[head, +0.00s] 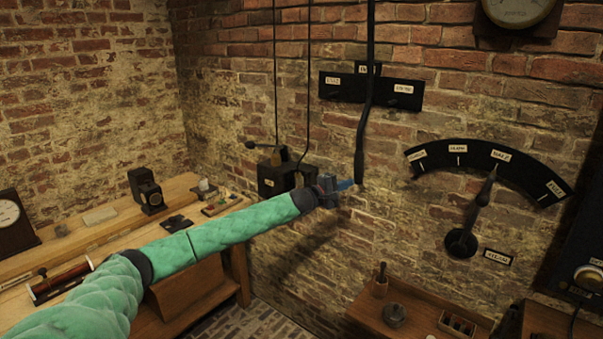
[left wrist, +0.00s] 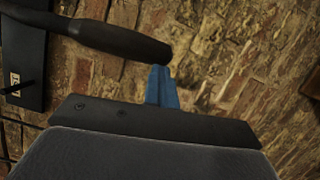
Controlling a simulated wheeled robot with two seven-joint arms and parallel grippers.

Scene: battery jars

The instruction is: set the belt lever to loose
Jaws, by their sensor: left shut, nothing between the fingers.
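A long black lever (head: 366,105) hangs down the brick wall in front of a dark board (head: 338,88) with small white labels, too small to read surely. Its thick handle (head: 360,155) ends low, and the rod passes between the middle and right labels. My left gripper (head: 346,185) is shut and empty, its blue fingertips close beside the handle's lower end. In the left wrist view the shut blue fingertips (left wrist: 162,86) are just below the tip of the dark handle (left wrist: 125,40). I cannot tell whether they touch. My right gripper is not in view.
A dark curved scale (head: 530,168) with a pointer lever (head: 482,190) is on the wall at right. A black box (head: 272,180) with cords is behind my left forearm. A wooden bench (head: 95,228) stands at left and a small shelf (head: 415,310) below right.

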